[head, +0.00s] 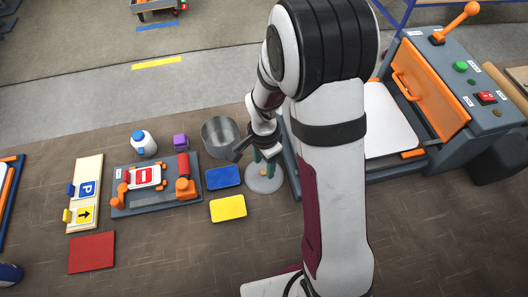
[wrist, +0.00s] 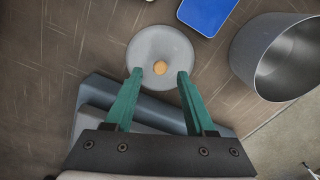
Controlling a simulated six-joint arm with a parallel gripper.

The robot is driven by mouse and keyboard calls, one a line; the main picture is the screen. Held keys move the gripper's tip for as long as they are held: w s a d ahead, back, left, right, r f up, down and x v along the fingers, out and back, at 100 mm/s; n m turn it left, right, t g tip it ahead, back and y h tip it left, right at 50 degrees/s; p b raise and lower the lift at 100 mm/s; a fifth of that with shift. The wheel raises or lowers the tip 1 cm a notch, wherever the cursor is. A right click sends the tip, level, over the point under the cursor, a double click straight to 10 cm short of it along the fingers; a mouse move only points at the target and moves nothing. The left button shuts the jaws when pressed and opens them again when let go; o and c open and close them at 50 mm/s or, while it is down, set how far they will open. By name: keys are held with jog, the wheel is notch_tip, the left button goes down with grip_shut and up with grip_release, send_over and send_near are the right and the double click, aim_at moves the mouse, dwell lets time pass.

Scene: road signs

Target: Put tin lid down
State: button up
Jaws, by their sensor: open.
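The tin lid (head: 264,184) is a round grey disc lying flat on the brown surface, left of the big machine. In the wrist view the tin lid (wrist: 146,46) shows a small orange-tan knob (wrist: 160,68) at its middle. My gripper (head: 264,158) is over the lid; in the wrist view its green fingers (wrist: 160,74) are open, one on each side of the knob and apart from it. The open tin (head: 220,134) stands upright up and left of the lid; it also shows in the wrist view (wrist: 268,60) and looks empty.
A blue plate (head: 222,177) and a yellow plate (head: 228,208) lie left of the lid. A grey-orange machine (head: 440,95) stands close on the right.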

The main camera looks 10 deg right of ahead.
aim_at(264, 171)
notch_tip(264, 171, up, 8)
jog(key=r, duration=0.1)
jog(key=s+a+r+n+y, duration=0.1)
jog(key=s+r+n, duration=0.3)
jog(key=s, duration=0.6)
jog(key=s+a+r+n, duration=0.1)
jog(key=s+r+n, duration=0.3)
jog(key=s, duration=0.6)
jog(key=shift+r+y, duration=0.25)
jog(key=shift+y, duration=0.15)
